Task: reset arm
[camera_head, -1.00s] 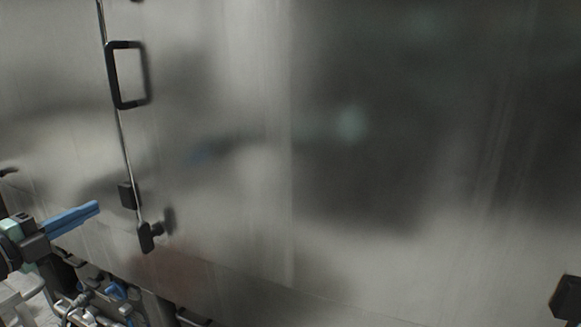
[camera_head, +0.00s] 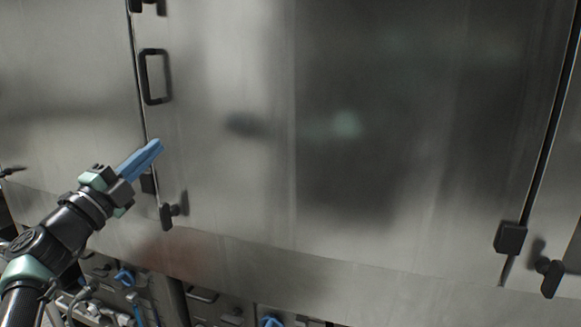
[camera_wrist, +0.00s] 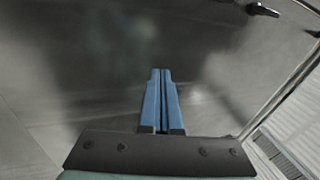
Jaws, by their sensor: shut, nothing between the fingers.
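My gripper (camera_head: 155,146) has blue fingers and is shut with nothing between them. In the head view it is at the left, in front of the steel panel, pointing up and right. Its fingertips overlap the panel seam just above the lower latch; I cannot tell how far they are from the steel. In the wrist view the two blue fingers (camera_wrist: 160,72) lie together in the middle, against a blurred grey metal surface.
A large steel door panel (camera_head: 330,150) fills the view. A black handle (camera_head: 147,78) and a black latch (camera_head: 167,213) are at its left edge. Black hardware (camera_head: 510,238) sits at its lower right. Pipes and blue valve handles (camera_head: 124,277) are below.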

